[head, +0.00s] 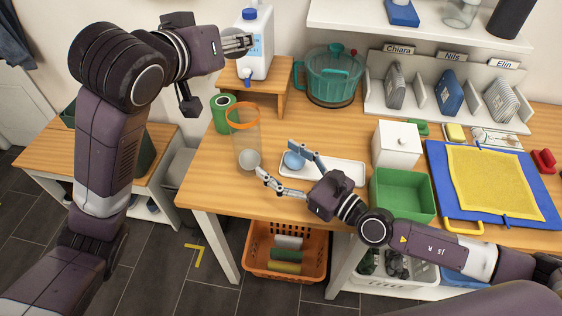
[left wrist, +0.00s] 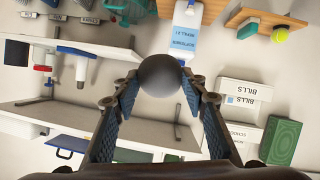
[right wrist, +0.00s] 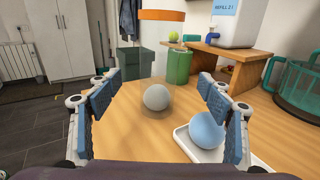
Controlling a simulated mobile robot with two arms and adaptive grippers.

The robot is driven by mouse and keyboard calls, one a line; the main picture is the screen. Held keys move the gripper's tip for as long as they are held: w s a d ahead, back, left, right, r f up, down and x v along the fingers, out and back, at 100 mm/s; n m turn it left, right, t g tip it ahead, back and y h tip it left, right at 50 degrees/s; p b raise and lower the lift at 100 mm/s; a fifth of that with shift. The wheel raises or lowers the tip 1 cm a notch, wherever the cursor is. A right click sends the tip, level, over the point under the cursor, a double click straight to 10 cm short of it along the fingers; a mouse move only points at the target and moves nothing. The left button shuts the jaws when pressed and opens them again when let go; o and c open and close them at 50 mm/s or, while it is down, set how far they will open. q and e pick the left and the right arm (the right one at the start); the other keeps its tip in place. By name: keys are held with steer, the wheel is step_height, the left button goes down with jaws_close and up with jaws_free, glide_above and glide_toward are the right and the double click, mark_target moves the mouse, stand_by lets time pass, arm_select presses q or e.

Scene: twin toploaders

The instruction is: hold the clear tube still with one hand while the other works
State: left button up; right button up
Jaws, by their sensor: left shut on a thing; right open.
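The clear tube (head: 246,138) with an orange rim stands upright on the wooden table. A grey ball (head: 249,160) shows at its bottom. In the right wrist view the orange rim (right wrist: 161,15) and the grey ball (right wrist: 157,97) appear ahead, between my right fingers. My right gripper (head: 277,160) is open and empty, close to the tube but not around it. A blue ball (head: 294,160) sits on a white tray beside it. My left gripper (head: 240,43) is raised by the white jug, well above the tube. It is shut on a dark ball (left wrist: 165,74), seen in the left wrist view.
A white jug (head: 256,45) stands on a small wooden riser (head: 262,95), with a green can (head: 225,112) beside it. The table's front-left edge is clear.

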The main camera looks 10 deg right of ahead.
mark_target(246, 138)
steer(key=x, duration=1.1)
steer(key=shift+w+a, duration=0.2)
